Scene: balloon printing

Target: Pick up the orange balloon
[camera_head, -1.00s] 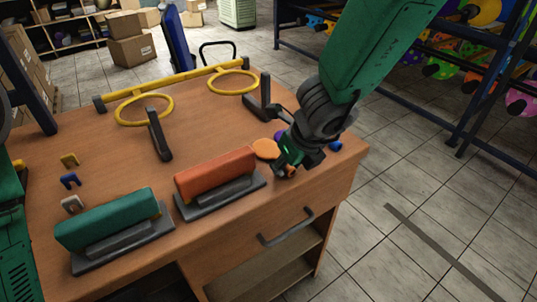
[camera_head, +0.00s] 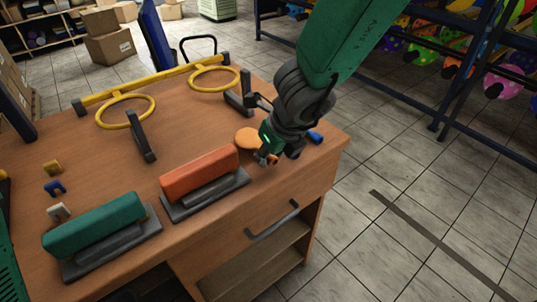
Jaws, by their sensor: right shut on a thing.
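The orange balloon (camera_head: 246,138) lies flat near the right end of the wooden table (camera_head: 200,125), left of my right gripper. My right gripper (camera_head: 268,157) reaches down to the tabletop, shut on the orange balloon; a small orange bit shows at its fingertips. The gripper's body hides part of the grip. A blue balloon (camera_head: 315,137) lies just right of the gripper, near the table's right edge. My left gripper is out of view.
An orange-red block on a dark base (camera_head: 202,174) and a green one (camera_head: 93,222) stand along the front edge. A yellow frame with rings (camera_head: 125,112) and dark posts (camera_head: 141,137) stands behind. Small clips (camera_head: 54,188) lie left.

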